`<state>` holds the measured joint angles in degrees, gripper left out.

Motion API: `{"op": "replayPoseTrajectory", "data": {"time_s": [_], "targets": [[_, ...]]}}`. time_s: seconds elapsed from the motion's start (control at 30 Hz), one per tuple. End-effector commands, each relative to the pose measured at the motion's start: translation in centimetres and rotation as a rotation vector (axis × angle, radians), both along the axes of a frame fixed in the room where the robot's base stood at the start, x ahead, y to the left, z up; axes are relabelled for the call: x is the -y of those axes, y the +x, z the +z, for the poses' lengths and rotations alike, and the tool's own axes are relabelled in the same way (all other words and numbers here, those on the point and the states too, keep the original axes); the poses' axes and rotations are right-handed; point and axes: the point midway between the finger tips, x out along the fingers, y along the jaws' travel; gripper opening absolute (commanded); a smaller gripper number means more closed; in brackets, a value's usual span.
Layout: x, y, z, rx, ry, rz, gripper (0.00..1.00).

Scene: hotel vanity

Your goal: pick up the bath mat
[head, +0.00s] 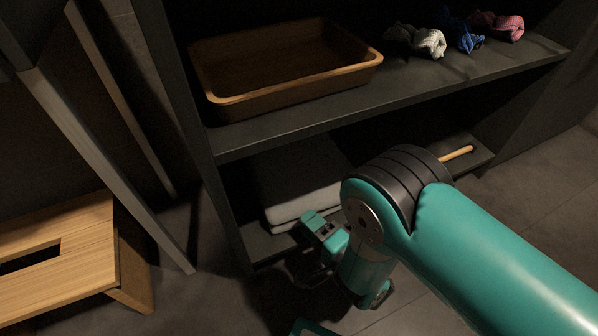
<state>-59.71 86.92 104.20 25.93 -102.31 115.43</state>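A folded grey-white cloth stack (302,205), which looks like the bath mat, lies flat on the dark lower shelf. Its left and front edges show; the upper shelf's shadow darkens its top, and my arm covers its right part. My gripper (318,262) is low in front of the shelf, just in front of and below the cloth's front edge. It appears apart from the cloth. The fingers are dark and partly hidden by my wrist, so their opening is unclear.
A wooden tray (372,68) and several scrunchies (428,42) sit on the upper shelf (300,132), which overhangs the cloth. A thin wooden stick (457,153) shows on the lower shelf at right. A wooden stool (70,250) stands at left. Floor at right is clear.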

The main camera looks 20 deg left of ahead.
Motion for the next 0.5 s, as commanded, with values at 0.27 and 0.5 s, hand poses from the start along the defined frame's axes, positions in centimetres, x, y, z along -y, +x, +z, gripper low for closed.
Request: {"op": "replayPoseTrajectory", "data": {"time_s": [0.27,0.5], "targets": [[-2.9,1.4,-0.9,0.004,0.003,0.001,0.34],[-4.5,2.2,-0.4,0.000,0.001,0.000,0.34]]}}
